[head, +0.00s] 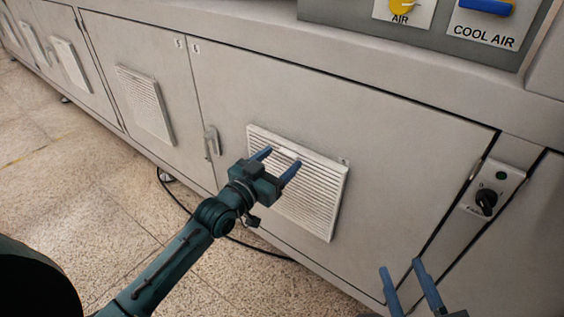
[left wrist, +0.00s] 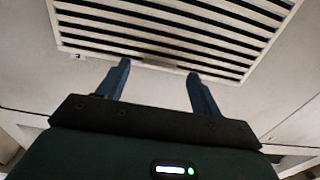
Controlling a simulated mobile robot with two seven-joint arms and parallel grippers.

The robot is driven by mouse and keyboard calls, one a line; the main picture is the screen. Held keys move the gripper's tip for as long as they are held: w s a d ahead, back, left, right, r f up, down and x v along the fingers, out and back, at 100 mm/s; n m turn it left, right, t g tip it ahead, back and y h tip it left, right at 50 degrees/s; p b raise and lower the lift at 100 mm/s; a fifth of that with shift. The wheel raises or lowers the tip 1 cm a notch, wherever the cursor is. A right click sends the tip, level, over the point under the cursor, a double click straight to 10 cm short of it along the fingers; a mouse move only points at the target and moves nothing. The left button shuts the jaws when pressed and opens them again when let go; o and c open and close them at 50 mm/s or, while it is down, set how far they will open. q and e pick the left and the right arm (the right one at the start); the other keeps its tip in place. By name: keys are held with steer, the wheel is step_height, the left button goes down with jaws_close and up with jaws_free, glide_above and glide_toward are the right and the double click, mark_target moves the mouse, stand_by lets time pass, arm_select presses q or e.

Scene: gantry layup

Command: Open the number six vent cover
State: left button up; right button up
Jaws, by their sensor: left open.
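The number six vent cover (head: 315,195) is a white slatted panel on the cabinet door marked 6. It looks closed, lying flat against the door. My left gripper (head: 281,160) is open and empty in front of its upper part. In the left wrist view the vent cover (left wrist: 160,20) fills the top, and the fingertips of my left gripper (left wrist: 158,68) are spread at either side of a small lip on its near edge. I cannot tell whether they touch it. My right gripper (head: 400,265) is open and empty at the lower right.
A door latch (head: 212,142) is left of the vent. Door five has its own vent (head: 145,105). A black rotary switch (head: 486,202) is at the right, and a panel with AIR and COOL AIR controls (head: 484,38) is above. A dark cable (head: 235,238) lies on the floor.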

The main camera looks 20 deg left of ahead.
arm_select(q)
steer(key=shift+x, duration=0.8)
steer(key=shift+c, duration=0.3)
